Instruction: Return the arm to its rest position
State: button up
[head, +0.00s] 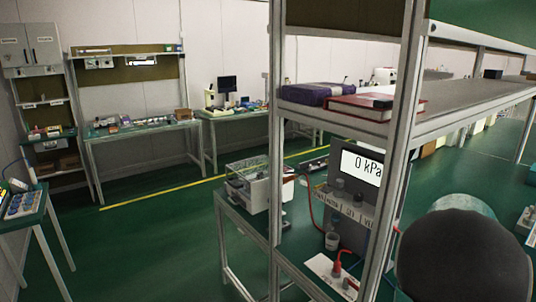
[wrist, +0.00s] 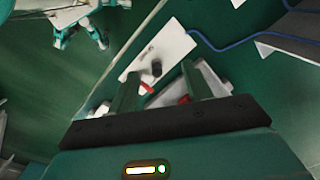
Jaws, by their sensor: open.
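My gripper (wrist: 160,70) shows in the wrist view with its two greenish fingers apart. I see nothing clamped between the fingers. Beyond them is a white plate (wrist: 172,42) with a small dark cylinder (wrist: 156,68) on it. Small red parts (wrist: 183,100) show close to the fingers; I cannot tell what they belong to. In the head view a dark rounded part of my arm (head: 464,255) fills the lower right. The gripper itself is not clear there.
A bench with a shelf frame (head: 398,150) stands close in front. A red binder (head: 365,108) lies on the shelf. Green floor (head: 150,240) is open at left.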

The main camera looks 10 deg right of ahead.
jog(key=w+a+r+n+t, duration=0.1)
jog(key=a+r+n, duration=0.45)
jog(key=a, duration=0.65)
jog(key=s+a+r+n+t, duration=0.1)
jog(key=s+a+r+n, duration=0.1)
jog(key=a, duration=0.5)
jog(key=s+a+r+n+t, duration=0.1)
jog(key=s+a+r+n, duration=0.1)
jog(key=s+a+n, duration=0.3)
jog(key=s+a+r+n+t, duration=0.1)
jog(key=s+a+r+n, duration=0.1)
jog(key=a+n, duration=0.5)
jog(key=s+a, duration=0.1)
jog(key=a, duration=0.2)
jog(key=shift+s+a+r+t, duration=0.25)
jog(key=shift+s+a+t, duration=0.05)
jog(key=shift+s, duration=0.05)
jog(key=c, duration=0.3)
jog(key=shift+d, duration=0.15)
